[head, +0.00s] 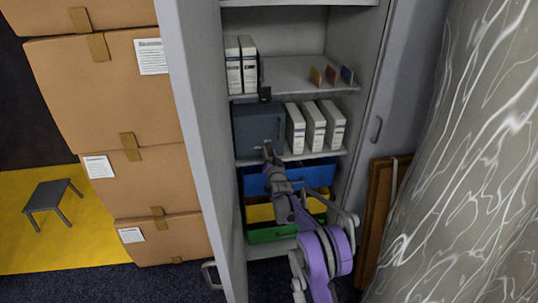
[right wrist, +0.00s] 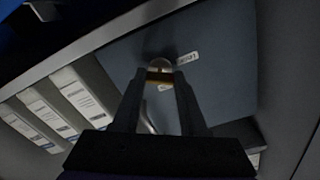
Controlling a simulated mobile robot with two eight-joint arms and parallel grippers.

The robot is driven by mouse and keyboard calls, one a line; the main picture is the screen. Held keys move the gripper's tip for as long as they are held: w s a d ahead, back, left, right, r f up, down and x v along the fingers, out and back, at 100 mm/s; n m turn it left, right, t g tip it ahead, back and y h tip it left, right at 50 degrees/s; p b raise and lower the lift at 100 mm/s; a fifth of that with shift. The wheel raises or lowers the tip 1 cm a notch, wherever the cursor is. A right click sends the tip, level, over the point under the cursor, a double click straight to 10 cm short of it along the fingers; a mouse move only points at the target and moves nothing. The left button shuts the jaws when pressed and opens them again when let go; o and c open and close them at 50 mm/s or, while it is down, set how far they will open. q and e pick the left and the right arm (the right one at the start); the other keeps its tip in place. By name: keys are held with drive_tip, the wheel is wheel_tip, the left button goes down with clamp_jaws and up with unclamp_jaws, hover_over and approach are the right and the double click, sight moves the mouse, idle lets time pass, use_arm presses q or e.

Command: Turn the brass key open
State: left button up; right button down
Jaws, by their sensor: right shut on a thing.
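A dark grey-blue box (head: 251,128) stands on the middle shelf of an open grey cabinet (head: 205,150); its front also fills much of the right wrist view (right wrist: 219,62). A small brass key (right wrist: 159,77) sits at a round lock (right wrist: 158,64) on that front. My right gripper (right wrist: 161,73) is shut on the key, its two fingertips closing on either side of it. In the head view my right gripper (head: 268,152) reaches the box front and hides the key. The key's exact angle is hard to tell. My left gripper is not in view.
White binders (head: 315,126) stand right of the box, and more binders (head: 241,65) stand above. Blue, yellow and green bins (head: 275,235) sit below. The open cabinet door is at left, beside stacked cardboard boxes (head: 148,172). A marbled column (head: 465,160) stands at right.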

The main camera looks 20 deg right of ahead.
drive_tip(key=m, duration=1.2)
drive_tip(key=shift+m, duration=0.3)
idle(0.4)
drive_tip(key=shift+c, duration=2.2)
unclamp_jaws()
drive_tip(key=v, duration=1)
drive_tip(key=shift+s, duration=0.4)
